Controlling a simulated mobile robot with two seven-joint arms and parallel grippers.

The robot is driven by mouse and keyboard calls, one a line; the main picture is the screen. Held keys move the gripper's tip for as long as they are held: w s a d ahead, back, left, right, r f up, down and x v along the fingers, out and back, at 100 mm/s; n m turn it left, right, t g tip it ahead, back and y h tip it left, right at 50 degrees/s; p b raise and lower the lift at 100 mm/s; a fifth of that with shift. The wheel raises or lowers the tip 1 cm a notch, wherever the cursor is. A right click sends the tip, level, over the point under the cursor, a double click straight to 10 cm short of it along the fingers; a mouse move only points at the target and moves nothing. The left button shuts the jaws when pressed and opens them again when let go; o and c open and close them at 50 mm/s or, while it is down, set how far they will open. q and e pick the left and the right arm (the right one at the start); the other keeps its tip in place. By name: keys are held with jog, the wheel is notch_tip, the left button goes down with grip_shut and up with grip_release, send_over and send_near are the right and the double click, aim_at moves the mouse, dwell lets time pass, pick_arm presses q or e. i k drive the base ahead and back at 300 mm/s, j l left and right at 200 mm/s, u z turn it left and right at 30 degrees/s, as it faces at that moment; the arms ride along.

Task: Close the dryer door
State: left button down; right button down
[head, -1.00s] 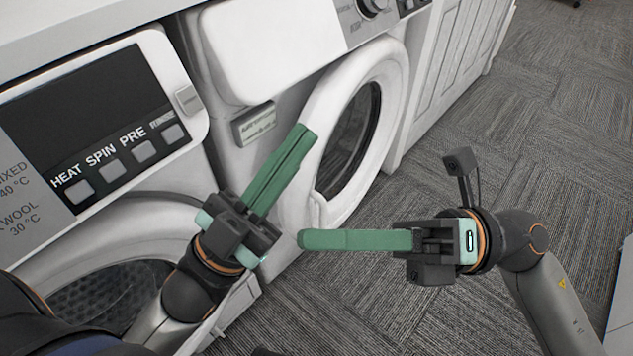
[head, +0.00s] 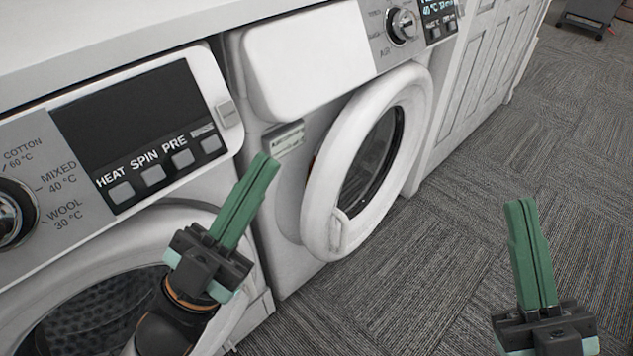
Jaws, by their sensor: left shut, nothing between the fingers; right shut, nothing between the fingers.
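The white round door (head: 320,205) with dark glass is on the right-hand machine (head: 292,215) in the head view. It stands slightly ajar, its left edge out from the machine's front and its handle at the lower left. My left gripper (head: 264,168) is shut and empty, pointing up in front of the gap between the two machines, left of the door and apart from it in the picture. My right gripper (head: 520,210) is shut and empty over the carpet at the lower right, well away from the door. No label says which machine is the dryer.
A left-hand machine (head: 75,225) with a HEAT SPIN PRE panel stands beside it; its round front is partly hidden by my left arm. A white panelled cabinet (head: 480,75) adjoins on the right. Open carpet (head: 470,210) lies in front. A dark object (head: 590,15) is far back.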

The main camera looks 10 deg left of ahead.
aim_at(367, 157)
jog(key=i+l+u, duration=0.1)
jog(key=l+u, duration=0.2)
jog(key=u, duration=0.2)
jog(key=l+u, duration=0.3)
jog(key=u, duration=0.2)
jog(key=l+u, duration=0.35)
jog(key=l, duration=1.05)
jog(key=k+l, duration=0.15)
jog(key=l, duration=0.35)
jog(key=i+u, duration=0.05)
